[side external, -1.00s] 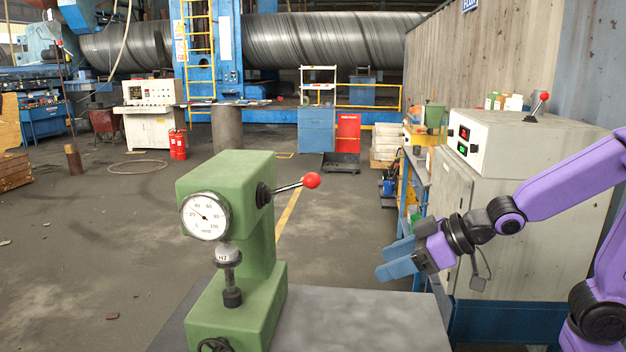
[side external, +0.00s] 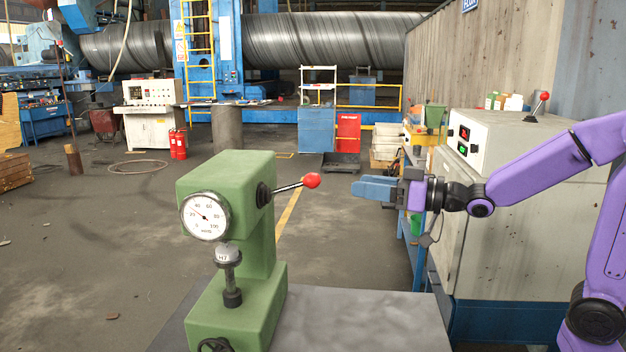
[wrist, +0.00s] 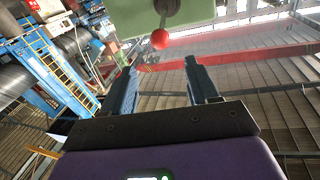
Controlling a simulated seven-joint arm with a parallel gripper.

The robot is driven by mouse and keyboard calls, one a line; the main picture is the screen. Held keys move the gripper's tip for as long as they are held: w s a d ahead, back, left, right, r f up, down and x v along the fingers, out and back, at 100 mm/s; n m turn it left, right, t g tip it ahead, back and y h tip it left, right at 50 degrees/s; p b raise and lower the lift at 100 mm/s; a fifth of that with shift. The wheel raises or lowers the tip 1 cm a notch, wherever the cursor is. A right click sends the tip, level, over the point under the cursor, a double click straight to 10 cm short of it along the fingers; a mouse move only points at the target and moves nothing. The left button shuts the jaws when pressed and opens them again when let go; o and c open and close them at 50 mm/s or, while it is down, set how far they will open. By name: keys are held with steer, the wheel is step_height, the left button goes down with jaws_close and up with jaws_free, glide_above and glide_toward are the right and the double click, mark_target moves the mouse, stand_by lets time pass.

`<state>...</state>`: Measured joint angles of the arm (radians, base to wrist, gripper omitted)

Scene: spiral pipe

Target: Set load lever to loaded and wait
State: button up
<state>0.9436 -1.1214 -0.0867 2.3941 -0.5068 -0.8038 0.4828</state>
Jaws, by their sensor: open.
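The green hardness tester (side external: 236,250) stands on the grey table, with a round white dial (side external: 205,216) on its front. Its load lever (side external: 290,187) sticks out to the right, tilted slightly upward, and ends in a red ball knob (side external: 312,180). My gripper (side external: 356,188) is to the right of the knob at about its height, with blue fingers pointing left at it. A gap separates them in the side view. In the wrist view the red knob (wrist: 160,39) lies ahead of and between the fingertips of my open, empty gripper (wrist: 160,66).
The bare grey tabletop (side external: 350,315) is clear right of the tester. Behind my arm stands a grey cabinet (side external: 520,215) with a control box (side external: 485,140) and a separate red-knobbed lever (side external: 544,97) on top. A blue shelf stands beside it.

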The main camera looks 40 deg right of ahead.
mark_target(313, 180)
steer(key=x, duration=1.2)
steer(key=shift+r, duration=0.1)
jaws_close()
